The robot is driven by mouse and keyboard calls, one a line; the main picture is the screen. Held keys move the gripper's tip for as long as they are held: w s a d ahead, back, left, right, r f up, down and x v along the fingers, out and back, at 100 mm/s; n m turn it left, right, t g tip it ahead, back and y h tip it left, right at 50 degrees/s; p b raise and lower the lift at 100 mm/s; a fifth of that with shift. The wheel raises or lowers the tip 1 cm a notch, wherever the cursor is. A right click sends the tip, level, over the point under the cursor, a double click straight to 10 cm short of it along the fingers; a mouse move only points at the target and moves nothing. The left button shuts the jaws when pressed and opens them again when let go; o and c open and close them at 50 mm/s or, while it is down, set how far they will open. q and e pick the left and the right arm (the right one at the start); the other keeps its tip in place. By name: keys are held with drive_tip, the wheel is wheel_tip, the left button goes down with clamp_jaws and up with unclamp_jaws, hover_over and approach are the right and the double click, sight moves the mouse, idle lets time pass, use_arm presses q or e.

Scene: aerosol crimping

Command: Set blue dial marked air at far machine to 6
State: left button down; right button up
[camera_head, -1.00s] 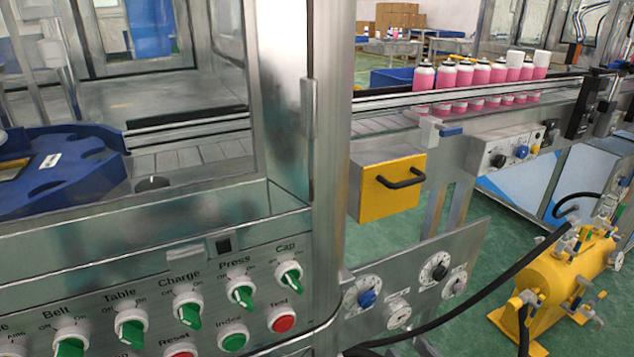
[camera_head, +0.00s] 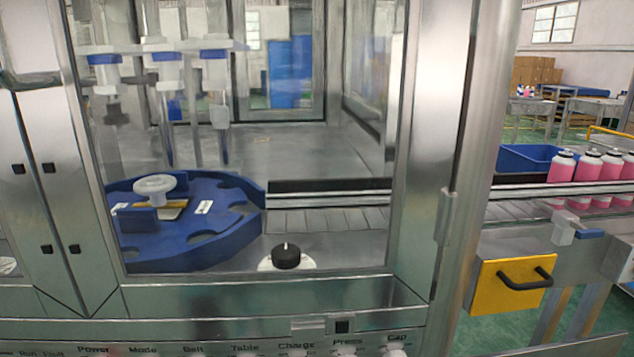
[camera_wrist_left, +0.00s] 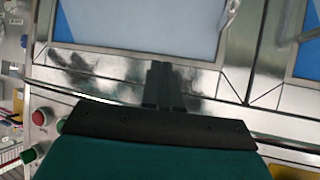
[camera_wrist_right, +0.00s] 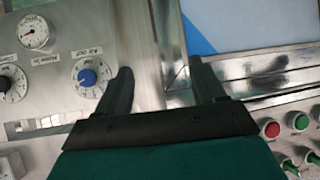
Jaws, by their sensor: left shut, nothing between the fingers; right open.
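A blue dial (camera_wrist_right: 87,77) on a round white scale shows in the right wrist view, on a metal panel. Its label looks like it includes "Air", but the text is small and turned, and I cannot read the setting. I cannot tell from this view whether this is the far machine's dial. My right gripper (camera_wrist_right: 161,72) is open and empty, to the right of the dial and apart from it. My left gripper (camera_wrist_left: 162,84) is shut and empty in front of metal framing in the left wrist view. Neither gripper shows in the head view.
A black dial (camera_wrist_right: 12,83) and a gauge (camera_wrist_right: 35,34) share the panel. A red button (camera_wrist_right: 269,129) is to the right.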

use_arm(q)
wheel_tip(320, 180, up, 6)
drive_tip(key=s+a+y+p, duration=0.1)
drive_tip(key=a+p, duration=0.1)
drive_tip(key=p, duration=0.6)
drive_tip(key=shift+s+a+r, duration=0.25)
drive_tip(key=shift+s+a, duration=0.05)
drive_tip(key=shift+a, duration=0.1)
drive_tip(key=shift+d+f, duration=0.1)
drive_tip(key=shift+d, duration=0.15)
idle(1.4)
